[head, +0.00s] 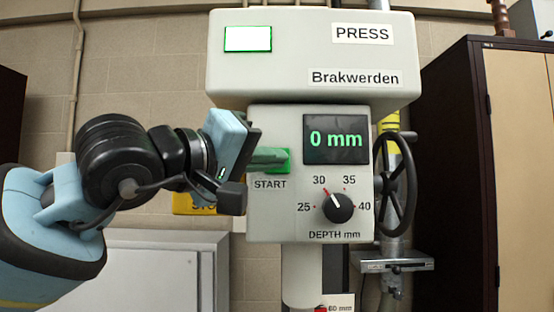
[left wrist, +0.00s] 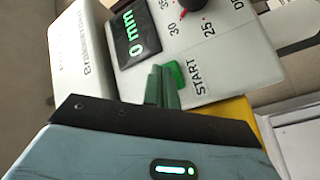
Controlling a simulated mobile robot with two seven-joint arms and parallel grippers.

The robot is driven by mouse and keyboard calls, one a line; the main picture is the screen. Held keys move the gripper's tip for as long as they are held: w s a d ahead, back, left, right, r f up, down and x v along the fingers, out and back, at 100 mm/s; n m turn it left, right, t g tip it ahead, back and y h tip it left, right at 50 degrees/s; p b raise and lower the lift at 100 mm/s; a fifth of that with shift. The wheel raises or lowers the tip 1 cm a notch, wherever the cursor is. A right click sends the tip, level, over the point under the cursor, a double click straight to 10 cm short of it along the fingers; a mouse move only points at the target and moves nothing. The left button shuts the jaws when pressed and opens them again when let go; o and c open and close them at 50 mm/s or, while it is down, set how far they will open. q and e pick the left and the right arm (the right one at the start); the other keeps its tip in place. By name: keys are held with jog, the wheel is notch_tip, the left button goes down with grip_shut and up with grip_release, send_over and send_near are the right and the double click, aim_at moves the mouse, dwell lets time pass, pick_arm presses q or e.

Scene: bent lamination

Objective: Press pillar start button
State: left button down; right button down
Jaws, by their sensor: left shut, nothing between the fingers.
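The press (head: 310,75) stands in front of me with a pale control panel. Its green START button (head: 285,160) is at the panel's upper left, above the "START" label; it also shows in the left wrist view (left wrist: 178,74). My left gripper (head: 280,159) is shut and empty, its fingers reaching from the left to the button and covering part of it. In the left wrist view its fingertips (left wrist: 163,72) are right beside the button; I cannot tell whether they touch it. My right gripper is in neither view.
The display (head: 336,139) reads 0 mm. The depth dial (head: 338,207) points near 30. A lit white lamp (head: 248,39) is on the press head. A yellow sign (head: 190,204) is partly hidden behind my gripper. A black handwheel (head: 398,183) is at the right, beside a dark cabinet (head: 452,180).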

pick_arm(q)
jog(key=shift+w, duration=0.1)
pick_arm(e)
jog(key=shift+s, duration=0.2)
pick_arm(q)
jog(key=shift+s, duration=0.9)
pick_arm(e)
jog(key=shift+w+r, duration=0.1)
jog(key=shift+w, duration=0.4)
pick_arm(q)
jog(key=s, duration=0.5)
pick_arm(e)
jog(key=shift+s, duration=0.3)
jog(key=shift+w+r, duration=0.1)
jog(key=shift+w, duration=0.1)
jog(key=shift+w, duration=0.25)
